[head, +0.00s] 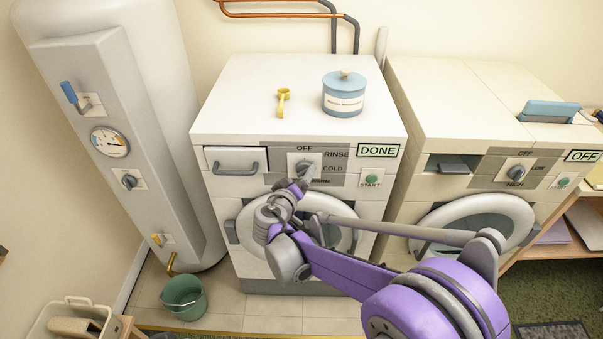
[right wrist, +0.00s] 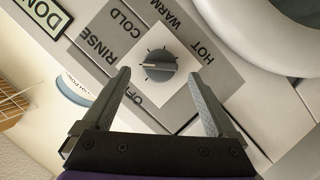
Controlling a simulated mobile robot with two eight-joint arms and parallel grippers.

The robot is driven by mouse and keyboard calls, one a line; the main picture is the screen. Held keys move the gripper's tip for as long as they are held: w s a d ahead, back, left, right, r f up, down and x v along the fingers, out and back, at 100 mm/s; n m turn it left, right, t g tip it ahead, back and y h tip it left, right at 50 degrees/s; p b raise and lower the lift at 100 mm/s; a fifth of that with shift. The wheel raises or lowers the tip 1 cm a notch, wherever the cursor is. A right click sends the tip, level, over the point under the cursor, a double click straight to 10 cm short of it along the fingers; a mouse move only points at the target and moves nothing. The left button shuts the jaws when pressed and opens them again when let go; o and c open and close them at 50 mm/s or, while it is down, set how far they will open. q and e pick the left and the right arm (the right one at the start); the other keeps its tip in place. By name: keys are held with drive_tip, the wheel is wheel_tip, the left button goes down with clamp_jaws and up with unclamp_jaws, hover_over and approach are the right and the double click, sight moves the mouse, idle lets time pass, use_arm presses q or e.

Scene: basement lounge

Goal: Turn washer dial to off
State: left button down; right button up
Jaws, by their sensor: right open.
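The washer (head: 225,105) is the white front-loading machine at centre left in the head view, with a DONE sign (head: 378,150). Its grey round dial (head: 302,166) has OFF above and RINSE and COLD at its right. In the right wrist view the dial (right wrist: 157,66) shows whole, ringed by OFF, RINSE, COLD, WARM and HOT. Which label it points at I cannot tell. My right gripper (head: 308,177) is open in front of the dial. In the right wrist view its fingers (right wrist: 158,84) stand apart, empty, with the dial just beyond the tips. My left gripper is not in view.
A second machine (head: 440,95) with an OFF sign and its own dial stands to the right. A blue jar (head: 344,94) and a yellow scoop (head: 283,100) are on the washer's top. A tank (head: 115,110) stands left, a green bucket (head: 184,297) below it.

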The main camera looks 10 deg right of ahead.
sight(302, 174)
drive_tip(key=shift+x, duration=1.35)
drive_tip(key=c, duration=1.4)
drive_tip(key=shift+o, duration=0.2)
drive_tip(key=n+h+b, duration=0.1)
drive_tip(key=n, duration=0.1)
drive_tip(key=n+h+b, duration=0.1)
drive_tip(key=n, duration=0.1)
drive_tip(key=shift+a+f, duration=0.15)
drive_tip(key=shift+f, duration=0.2)
drive_tip(key=n+t+h+b, duration=0.1)
drive_tip(key=n+b, duration=0.1)
drive_tip(key=n, duration=0.1)
drive_tip(key=shift+f+n+h+b, duration=0.1)
drive_tip(key=shift+n+h+b, duration=0.3)
